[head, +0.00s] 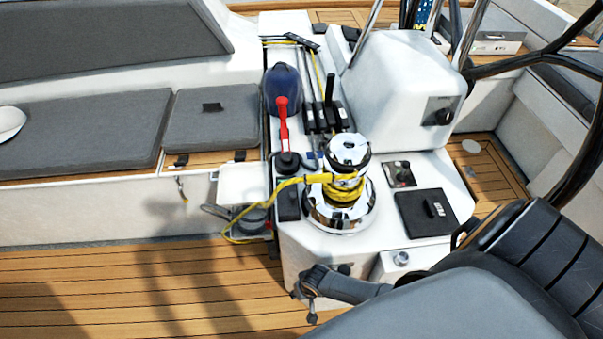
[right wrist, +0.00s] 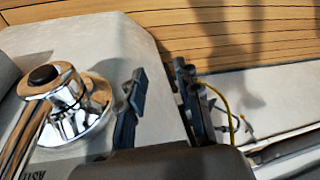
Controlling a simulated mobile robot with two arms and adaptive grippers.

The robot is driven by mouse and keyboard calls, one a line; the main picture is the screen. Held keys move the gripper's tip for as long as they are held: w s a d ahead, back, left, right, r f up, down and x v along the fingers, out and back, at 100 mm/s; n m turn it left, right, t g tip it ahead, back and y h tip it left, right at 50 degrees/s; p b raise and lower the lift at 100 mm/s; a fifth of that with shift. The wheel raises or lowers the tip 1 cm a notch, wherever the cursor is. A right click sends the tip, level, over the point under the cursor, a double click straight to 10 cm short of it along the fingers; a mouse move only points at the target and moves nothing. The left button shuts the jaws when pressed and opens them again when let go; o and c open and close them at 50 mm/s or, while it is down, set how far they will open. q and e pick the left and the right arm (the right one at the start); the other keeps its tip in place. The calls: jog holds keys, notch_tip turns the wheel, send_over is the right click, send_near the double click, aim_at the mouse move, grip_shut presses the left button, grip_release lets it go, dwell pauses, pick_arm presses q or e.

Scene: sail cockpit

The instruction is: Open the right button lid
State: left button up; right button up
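In the head view a white console carries a chrome winch (head: 345,205) wrapped in yellow rope. A flat, dark square cover (head: 420,218) lies to its right, and a small black panel with buttons or knobs (head: 400,173) sits behind that. A round black cap (head: 288,162) is left of the winch. I cannot tell for sure which of these is the right button lid. My right gripper (head: 308,292) is low in front of the console, apart from these. In the right wrist view my right gripper (right wrist: 160,100) has its fingers apart with nothing between them. My left gripper is not in view.
Another view of a chrome winch (right wrist: 68,105) is left of the fingers. The seat with grey cushions (head: 85,130) lines the left. A black wheel rim (head: 570,70) stands at the right. Teak floor (head: 130,290) is clear at the lower left.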

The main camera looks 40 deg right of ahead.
jog(key=s+f+n+g+b, duration=0.1)
jog(key=s+f, duration=0.4)
jog(key=s, duration=0.8)
jog(key=s+d+f+n+b, duration=0.1)
jog(key=s+f+n, duration=0.3)
jog(key=s, duration=1)
notch_tip(320, 180, down, 2)
jog(key=shift+s+d+f+g+h, duration=0.1)
jog(key=shift+s+d+g+h, duration=0.2)
jog(key=shift+g+h, duration=0.1)
